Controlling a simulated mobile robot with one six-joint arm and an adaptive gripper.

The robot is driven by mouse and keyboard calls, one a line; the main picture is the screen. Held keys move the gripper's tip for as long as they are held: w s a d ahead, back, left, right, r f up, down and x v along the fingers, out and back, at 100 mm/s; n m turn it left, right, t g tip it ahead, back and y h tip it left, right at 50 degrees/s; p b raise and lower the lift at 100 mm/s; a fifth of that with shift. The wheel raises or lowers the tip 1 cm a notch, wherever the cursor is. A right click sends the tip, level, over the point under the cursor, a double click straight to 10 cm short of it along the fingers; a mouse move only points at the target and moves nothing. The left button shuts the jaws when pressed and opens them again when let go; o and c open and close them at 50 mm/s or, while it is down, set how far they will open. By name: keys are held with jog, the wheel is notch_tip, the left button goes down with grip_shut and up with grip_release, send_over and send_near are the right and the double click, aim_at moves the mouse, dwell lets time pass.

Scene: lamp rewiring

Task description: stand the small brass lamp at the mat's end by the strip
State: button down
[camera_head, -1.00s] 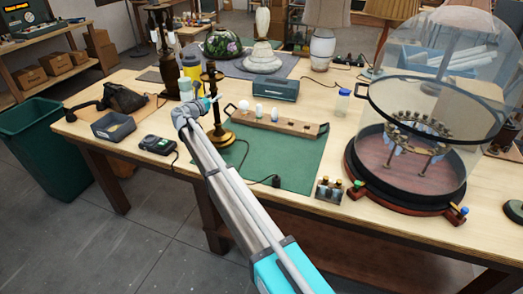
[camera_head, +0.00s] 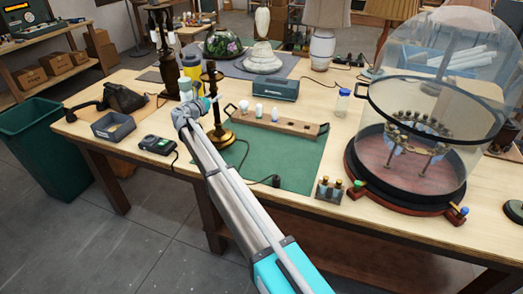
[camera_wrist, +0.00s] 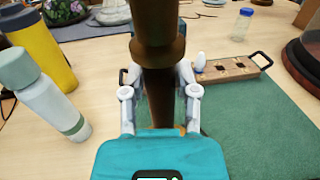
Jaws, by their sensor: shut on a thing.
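The small brass lamp (camera_head: 221,138) is a slim, dark brass candlestick shape with a round base. It is upright at the left end of the green mat (camera_head: 290,168), beside the left end of the wooden strip (camera_head: 290,127), which carries white bulbs. Its base seems to be on the mat, but I cannot tell whether it bears its full weight there. My gripper (camera_head: 208,101) is shut on the lamp's stem. In the wrist view my gripper's fingers (camera_wrist: 161,82) flank the stem (camera_wrist: 158,25); the lamp's base is mostly hidden.
A pale bottle (camera_wrist: 45,95) and a yellow bottle (camera_wrist: 38,45) stand close left of the lamp. A dark cord ends at a plug (camera_head: 276,181) on the mat. A glass dome (camera_head: 430,110) stands right, with a small bulb holder (camera_head: 328,190) before it. The mat's front is mostly clear.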

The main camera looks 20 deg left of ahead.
aim_at(214, 108)
jog(key=shift+f+b, duration=2.45)
jog(key=shift+b, duration=0.05)
dwell(1.1)
jog(key=shift+c, duration=1.5)
grip_release()
jog(key=shift+s, duration=0.1)
jog(key=v, duration=1.2)
jog(key=shift+d, duration=0.1)
